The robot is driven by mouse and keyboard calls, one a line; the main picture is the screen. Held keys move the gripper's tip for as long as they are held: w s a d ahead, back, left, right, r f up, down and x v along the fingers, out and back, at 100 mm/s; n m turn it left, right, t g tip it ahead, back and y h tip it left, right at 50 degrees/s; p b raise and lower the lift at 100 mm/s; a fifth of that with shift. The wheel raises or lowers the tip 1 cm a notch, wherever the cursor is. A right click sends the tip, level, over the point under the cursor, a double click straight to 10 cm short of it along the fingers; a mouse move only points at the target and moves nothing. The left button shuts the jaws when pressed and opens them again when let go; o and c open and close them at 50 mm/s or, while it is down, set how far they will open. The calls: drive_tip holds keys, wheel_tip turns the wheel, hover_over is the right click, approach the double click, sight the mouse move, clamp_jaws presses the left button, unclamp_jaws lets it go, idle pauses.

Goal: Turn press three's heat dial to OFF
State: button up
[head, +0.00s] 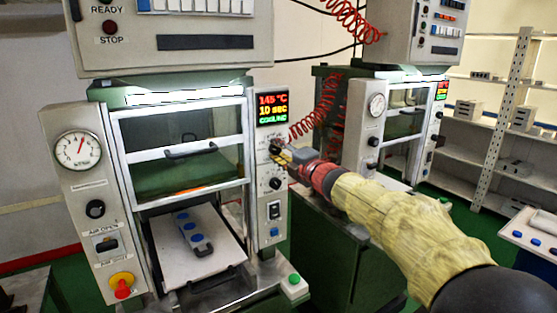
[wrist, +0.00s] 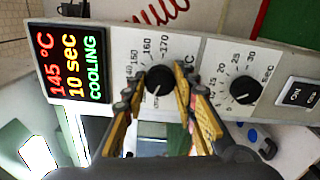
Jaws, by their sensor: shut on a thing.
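The heat dial (wrist: 159,79) is a black knob in the wrist view, ringed by a temperature scale marked in °C with figures such as 150, 160 and 170. It also shows small and dark in the head view (head: 274,146), below the lit display. My gripper (wrist: 160,86) has its yellow-edged fingers on either side of this knob and is shut on it. In the head view my gripper (head: 282,155) reaches the press's right-hand panel from the right. The knob's pointer setting is hard to read, and OFF is not legible.
The display (head: 272,108) reads 145 °C, 10 sec, COOLING. A seconds dial (wrist: 244,90) and an on switch (wrist: 301,95) sit beside the heat dial. The press's tray (head: 165,265) holds a mould with blue spots. A second press (head: 378,125) stands behind right.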

drive_tip(key=n+b, duration=0.1)
drive_tip(key=n, duration=0.1)
drive_tip(key=n+b, duration=0.1)
drive_tip(key=shift+r+n+b, duration=0.2)
drive_tip(key=shift+n+b, duration=0.15)
drive_tip(key=shift+n, duration=0.05)
drive_tip(key=shift+r+n, duration=0.2)
drive_tip(key=shift+n, duration=0.1)
drive_tip(key=o, duration=0.8)
drive_tip(key=shift+d, duration=0.1)
drive_tip(key=o, duration=0.4)
drive_tip(key=shift+f, duration=0.2)
drive_tip(key=v, duration=1.2)
